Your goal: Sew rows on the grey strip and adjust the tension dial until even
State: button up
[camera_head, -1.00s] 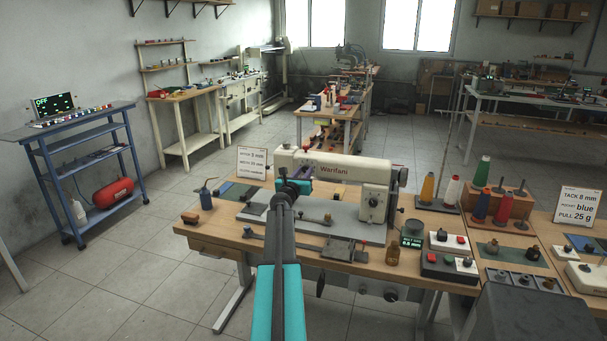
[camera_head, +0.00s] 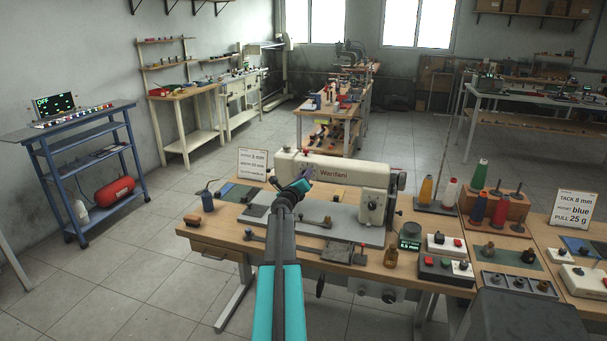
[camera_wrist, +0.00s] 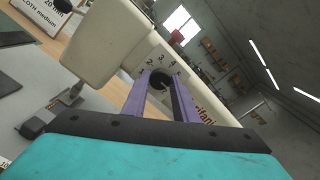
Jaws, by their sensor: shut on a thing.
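The cream sewing machine (camera_head: 345,171) marked Warifani stands on the wooden bench. My gripper (camera_head: 303,185) is at the left end of its head. In the wrist view my gripper's purple fingers (camera_wrist: 163,88) are shut on the dark tension dial (camera_wrist: 160,79). In the head view the dial is too small and covered to make out. I cannot pick out the grey strip with certainty.
A card (camera_head: 253,164) stands behind the machine at left. A small green display (camera_head: 410,243) and a red-button control box (camera_head: 446,268) sit at the front right. Thread spools (camera_head: 478,174) stand to the right. An oil can and small bottles are on the bench.

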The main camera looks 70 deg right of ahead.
jog(key=shift+d+r+n+p, duration=0.1)
jog(key=shift+r+n+p, duration=0.1)
jog(key=shift+n+p, duration=0.3)
jog(key=shift+n, duration=0.3)
jog(key=o, duration=1.1)
jog(key=shift+f, duration=0.15)
jog(key=shift+c, duration=0.2)
jog(key=a+b, duration=0.3)
jog(key=a, duration=1)
jog(key=shift+s+a, duration=0.4)
jog(key=shift+s, duration=0.05)
